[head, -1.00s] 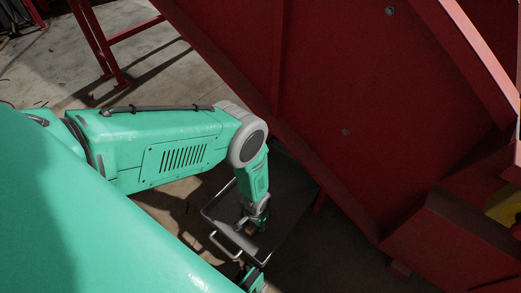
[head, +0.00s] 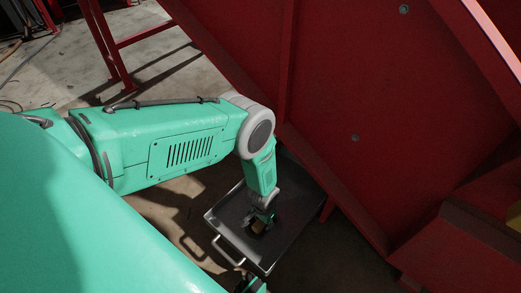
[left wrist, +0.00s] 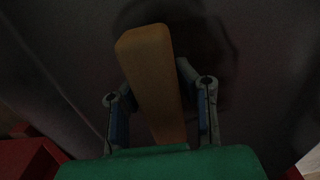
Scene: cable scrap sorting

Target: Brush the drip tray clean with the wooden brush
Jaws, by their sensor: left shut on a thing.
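The drip tray (head: 296,196) is a dark, shallow metal tray with a raised rim and a pale wire handle at its near left side. It stands low beside the red machine in the head view. My left gripper (head: 262,222) points down over the tray's left part. It is shut on the wooden brush (left wrist: 150,75), whose tan block stands between the two fingers in the left wrist view. The brush's bristles are hidden, so I cannot tell whether they touch the tray. The dark tray floor (left wrist: 75,60) fills the wrist view behind it.
The large red sloping panel (head: 350,90) rises right behind the tray and bounds it on the right. A red frame leg (head: 108,45) stands at the upper left. Bare concrete floor (head: 165,75) lies to the left.

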